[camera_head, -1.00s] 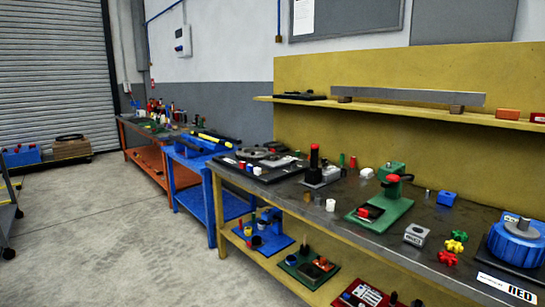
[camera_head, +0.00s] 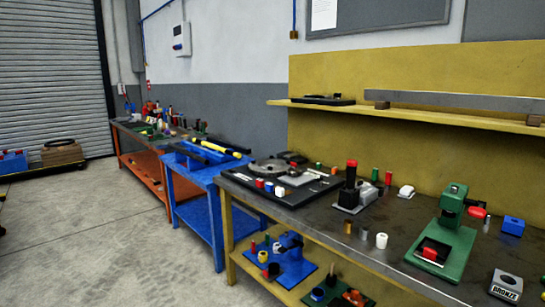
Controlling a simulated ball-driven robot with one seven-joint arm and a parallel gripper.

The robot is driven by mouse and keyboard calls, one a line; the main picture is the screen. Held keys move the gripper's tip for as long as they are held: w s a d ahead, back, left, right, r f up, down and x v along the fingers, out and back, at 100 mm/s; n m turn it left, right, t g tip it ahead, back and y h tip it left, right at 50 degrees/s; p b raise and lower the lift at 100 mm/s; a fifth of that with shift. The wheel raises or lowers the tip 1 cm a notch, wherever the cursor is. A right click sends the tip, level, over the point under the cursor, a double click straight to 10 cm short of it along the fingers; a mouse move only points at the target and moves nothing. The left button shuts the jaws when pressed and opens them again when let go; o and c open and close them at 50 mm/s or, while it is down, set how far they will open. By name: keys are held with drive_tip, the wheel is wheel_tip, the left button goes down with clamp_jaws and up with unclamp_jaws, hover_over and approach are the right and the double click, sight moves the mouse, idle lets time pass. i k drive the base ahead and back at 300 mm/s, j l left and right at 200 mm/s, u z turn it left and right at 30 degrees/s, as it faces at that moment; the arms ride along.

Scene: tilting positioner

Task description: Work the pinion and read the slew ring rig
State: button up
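What looks like the slew ring rig stands at the far left end of the yellow bench, on a black base plate (camera_head: 320,190). A large grey ring (camera_head: 268,167) lies flat on it, with a smaller dark round part (camera_head: 292,157), perhaps the pinion, behind it to the right. A pale grey plate (camera_head: 303,181) lies in front. Small red (camera_head: 260,182), blue (camera_head: 269,187) and white (camera_head: 280,191) pieces are along the near edge. Any reading or marks are too small to make out. My gripper is not in view.
On the bench (camera_head: 345,218), a red-topped device (camera_head: 351,180), a white cylinder (camera_head: 381,240), a green press (camera_head: 448,225) and a block marked BRONZE (camera_head: 506,284) stand right of the rig. A blue bench (camera_head: 205,180) adjoins. Open floor (camera_head: 110,235) lies left.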

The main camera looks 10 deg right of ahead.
sight(292, 171)
drive_tip(key=i+j, duration=0.2)
drive_tip(key=i, duration=0.45)
drive_tip(key=i+j+u, duration=0.15)
drive_tip(key=i, duration=0.5)
drive_tip(key=i+j, duration=0.15)
drive_tip(key=i, duration=0.5)
drive_tip(key=u, duration=0.05)
